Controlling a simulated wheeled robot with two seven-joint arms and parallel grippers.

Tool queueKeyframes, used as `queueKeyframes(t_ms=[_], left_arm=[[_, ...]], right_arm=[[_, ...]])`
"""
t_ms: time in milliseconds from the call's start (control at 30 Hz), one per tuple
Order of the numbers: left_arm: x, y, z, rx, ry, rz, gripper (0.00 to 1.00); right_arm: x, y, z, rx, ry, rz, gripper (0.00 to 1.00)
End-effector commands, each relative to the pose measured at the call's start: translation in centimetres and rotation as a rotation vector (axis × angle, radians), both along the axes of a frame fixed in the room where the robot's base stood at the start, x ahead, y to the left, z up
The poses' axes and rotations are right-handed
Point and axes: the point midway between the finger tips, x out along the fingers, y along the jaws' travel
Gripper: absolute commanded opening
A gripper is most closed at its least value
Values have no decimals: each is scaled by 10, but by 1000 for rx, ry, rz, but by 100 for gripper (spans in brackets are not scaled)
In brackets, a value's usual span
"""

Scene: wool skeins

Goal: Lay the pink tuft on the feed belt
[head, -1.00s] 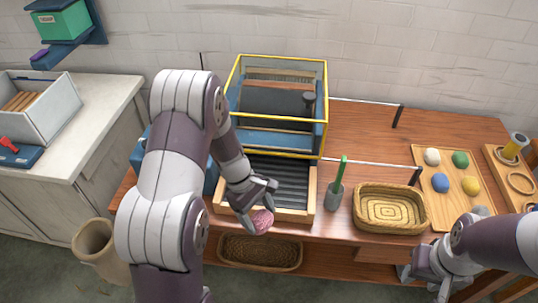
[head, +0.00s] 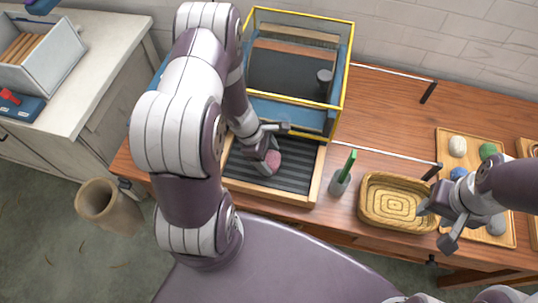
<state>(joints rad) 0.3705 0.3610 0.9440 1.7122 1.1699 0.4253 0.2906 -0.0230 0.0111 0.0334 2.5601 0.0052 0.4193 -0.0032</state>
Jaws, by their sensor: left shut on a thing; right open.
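The pink tuft (head: 267,163) is a small round wool ball. My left gripper (head: 266,158) is shut on it and holds it over the feed belt. The feed belt (head: 288,182) is dark and ribbed inside a light wooden frame, in front of the yellow-edged machine. Whether the tuft touches the belt I cannot tell. My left arm covers the belt's left part. My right gripper (head: 437,223) is open and empty beside the wicker basket, near the table's front edge.
The yellow-edged clear guard (head: 345,75) stands behind the belt. A grey cup with a green-handled tool (head: 340,182) and an empty wicker basket (head: 394,203) stand to the right. A wooden tray (head: 507,238) with wool balls is partly hidden by my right arm.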

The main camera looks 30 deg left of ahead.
Motion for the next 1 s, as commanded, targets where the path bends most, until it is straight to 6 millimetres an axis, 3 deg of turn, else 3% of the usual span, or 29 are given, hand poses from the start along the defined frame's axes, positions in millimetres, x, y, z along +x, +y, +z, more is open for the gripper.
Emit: queueKeyframes(t_ms=[333, 367, 400, 433, 633, 767, 1000], left_arm=[[1, 0, -5, 0, -1, -1, 46], [1, 0, -3, 0, -1, -1, 84], [1, 0, -3, 0, -1, -1, 97], [1, 0, -3, 0, -1, -1, 100], [1, 0, -2, 0, -1, -1, 100], [1, 4, 10, 1, -4, 1, 100], [-5, 27, 69, 2, -6, 1, 100]], right_arm=[[0, 0, -5, 0, -1, 0, 45], [0, 0, -3, 0, 0, 0, 45], [0, 0, -3, 0, 0, 0, 45], [0, 0, -3, 0, 0, 0, 45], [0, 0, -2, 0, 0, 0, 45], [0, 0, 4, 0, -1, 0, 45], [0, 0, 16, 0, 0, 0, 45]])
